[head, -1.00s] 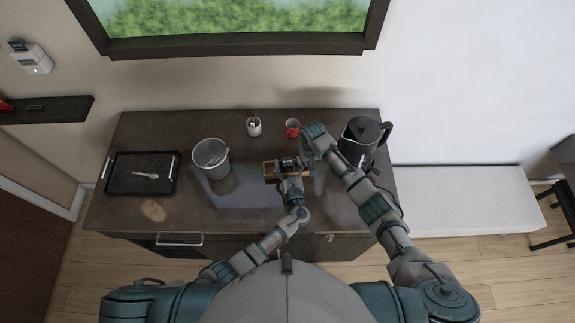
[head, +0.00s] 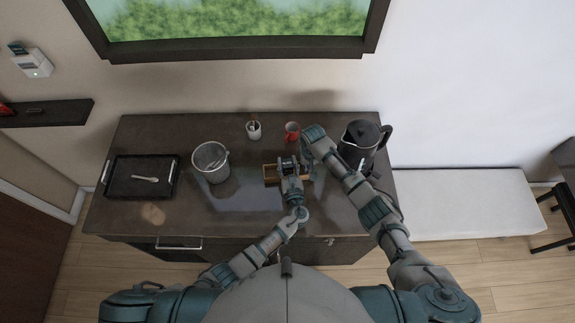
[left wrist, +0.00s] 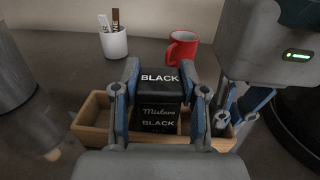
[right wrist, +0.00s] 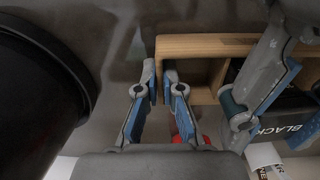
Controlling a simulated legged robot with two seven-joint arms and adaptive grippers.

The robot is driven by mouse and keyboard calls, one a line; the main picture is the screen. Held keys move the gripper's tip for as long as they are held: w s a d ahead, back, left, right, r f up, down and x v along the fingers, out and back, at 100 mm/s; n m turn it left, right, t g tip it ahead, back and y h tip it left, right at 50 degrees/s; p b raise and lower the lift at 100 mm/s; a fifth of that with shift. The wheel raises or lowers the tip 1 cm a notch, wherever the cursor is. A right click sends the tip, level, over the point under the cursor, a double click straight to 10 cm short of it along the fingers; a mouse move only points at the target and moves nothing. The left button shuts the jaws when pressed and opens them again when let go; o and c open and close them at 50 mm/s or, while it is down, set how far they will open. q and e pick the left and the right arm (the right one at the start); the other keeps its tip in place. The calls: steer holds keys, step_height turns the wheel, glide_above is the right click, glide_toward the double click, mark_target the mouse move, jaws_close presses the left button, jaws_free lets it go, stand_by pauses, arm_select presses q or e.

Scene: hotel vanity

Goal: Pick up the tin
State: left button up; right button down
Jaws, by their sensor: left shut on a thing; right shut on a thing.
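The tin is a black box (left wrist: 158,112) with white lettering "BLACK". It stands in the middle of a wooden divided box (left wrist: 92,128). My left gripper (left wrist: 160,78) is shut on the tin, one finger on each side; in the head view this gripper (head: 288,162) hides the tin. The tin's dark side (right wrist: 290,118) also shows in the right wrist view, behind a left gripper finger. My right gripper (right wrist: 160,72) is shut on the end wall of the wooden box (right wrist: 205,46).
A red mug (head: 292,131) and a white cup with sticks (head: 254,130) stand behind the wooden box. A black kettle (head: 359,140) is close on the right, a metal bucket (head: 211,165) on the left. A black tray (head: 120,178) lies far left.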

mark_target(288, 163)
arm_select(q)
step_height(288, 163, up, 17)
arm_select(e)
steer(key=c, duration=1.2)
jaws_free()
steer(key=shift+c, duration=0.2)
steer(key=shift+r, duration=0.1)
step_height(288, 163, up, 12)
arm_select(q)
steer(key=shift+s+f, duration=0.1)
arm_select(e)
steer(key=shift+f, duration=0.2)
